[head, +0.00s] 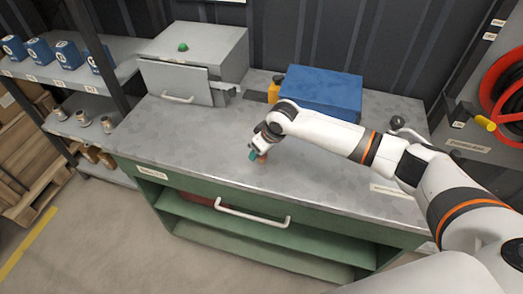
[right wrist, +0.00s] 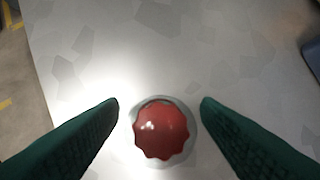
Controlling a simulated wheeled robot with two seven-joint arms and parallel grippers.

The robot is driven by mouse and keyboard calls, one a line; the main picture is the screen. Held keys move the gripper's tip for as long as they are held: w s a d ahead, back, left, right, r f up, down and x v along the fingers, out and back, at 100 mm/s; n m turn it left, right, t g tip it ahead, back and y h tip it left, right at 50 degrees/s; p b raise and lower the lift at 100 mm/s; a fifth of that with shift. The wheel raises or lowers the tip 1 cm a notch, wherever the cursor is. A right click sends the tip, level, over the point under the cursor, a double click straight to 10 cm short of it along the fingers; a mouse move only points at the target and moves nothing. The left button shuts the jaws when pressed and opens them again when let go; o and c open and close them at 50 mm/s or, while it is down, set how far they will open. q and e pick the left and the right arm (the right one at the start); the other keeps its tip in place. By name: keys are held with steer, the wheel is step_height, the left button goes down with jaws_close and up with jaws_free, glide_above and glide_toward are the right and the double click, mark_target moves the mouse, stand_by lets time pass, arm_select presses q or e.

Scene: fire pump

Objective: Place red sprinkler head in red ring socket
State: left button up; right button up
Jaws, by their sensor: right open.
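A red sprinkler head (right wrist: 162,130) with a scalloped edge is between the two green fingers of my right gripper (right wrist: 160,105) in the right wrist view. A pale grey ring shows around it, and clear gaps separate it from both fingers. In the head view my right gripper (head: 256,155) is low over the middle of the grey worktop, with a small reddish part of the sprinkler head (head: 263,160) beside its fingers. My right gripper is open. I cannot make out a red ring socket in either view. My left gripper does not show.
The grey worktop (head: 200,135) is clear around the gripper. A blue case (head: 320,90) and yellow bottle (head: 275,88) stand behind the arm. A red hose reel (head: 507,95) hangs right.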

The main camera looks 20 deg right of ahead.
steer(key=shift+c, duration=0.5)
steer(key=c, duration=1.1)
